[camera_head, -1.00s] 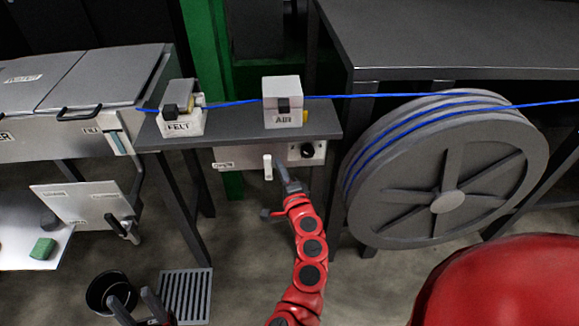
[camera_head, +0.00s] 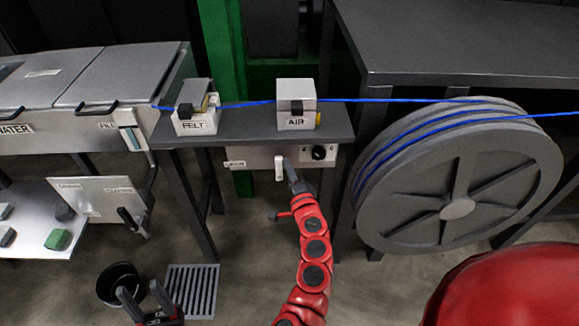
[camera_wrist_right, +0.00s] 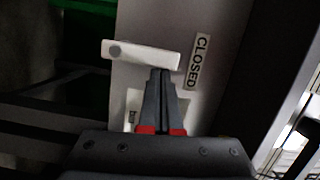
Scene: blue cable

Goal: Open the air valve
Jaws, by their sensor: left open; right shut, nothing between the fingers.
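The air valve lever (camera_head: 279,170) is a small white handle on the front panel (camera_head: 258,157) below the box labelled AIR (camera_head: 296,104). It hangs straight down in the head view. In the right wrist view the lever (camera_wrist_right: 141,54) reaches from its round pivot toward the label CLOSED (camera_wrist_right: 197,62). My right gripper (camera_head: 291,173) is shut and empty, just right of the lever. In the right wrist view its fingertips (camera_wrist_right: 161,72) are at the lever's edge near the free end; contact is not certain. My left gripper (camera_head: 144,296) is open and empty, low at the left.
A black knob (camera_head: 319,153) sits right of the lever, and an OPEN label (camera_head: 236,164) left. A cable reel (camera_head: 457,208) stands close on the right. The blue cable (camera_head: 390,100) runs above past the FELT box (camera_head: 196,124). A bucket (camera_head: 119,284) stands on the floor.

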